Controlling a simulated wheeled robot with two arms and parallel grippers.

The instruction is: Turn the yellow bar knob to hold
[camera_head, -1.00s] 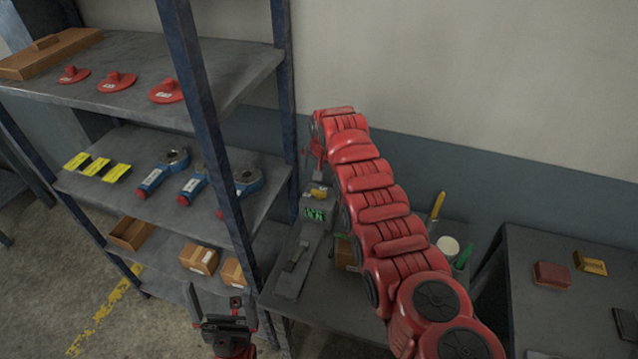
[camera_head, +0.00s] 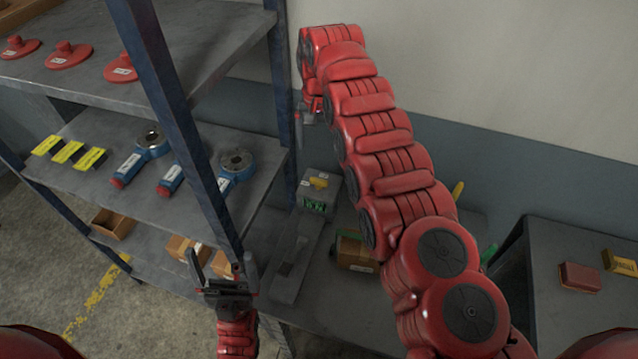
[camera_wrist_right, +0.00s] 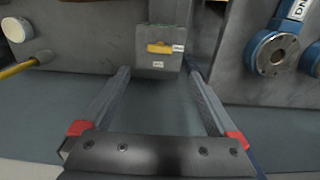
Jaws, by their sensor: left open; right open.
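The yellow bar knob (camera_head: 319,182) sits on top of a grey box (camera_head: 316,204) with a green display, on the table by the shelf. In the right wrist view the knob (camera_wrist_right: 160,48) lies crosswise on the box face, with small white labels beside and below it; their text is too small to read. My right gripper (camera_head: 303,118) is above the box, partly hidden by its own arm; in the wrist view its fingers (camera_wrist_right: 158,80) are apart and empty, short of the box. My left gripper (camera_head: 222,265) is open and empty, low in front of the shelf.
A blue-posted shelf (camera_head: 225,115) holding blue tools, yellow-labelled items, red discs and cartons stands at the left. A carton (camera_head: 353,252) lies right of the box. Another table (camera_head: 560,225) with a red block (camera_head: 580,277) is at the right.

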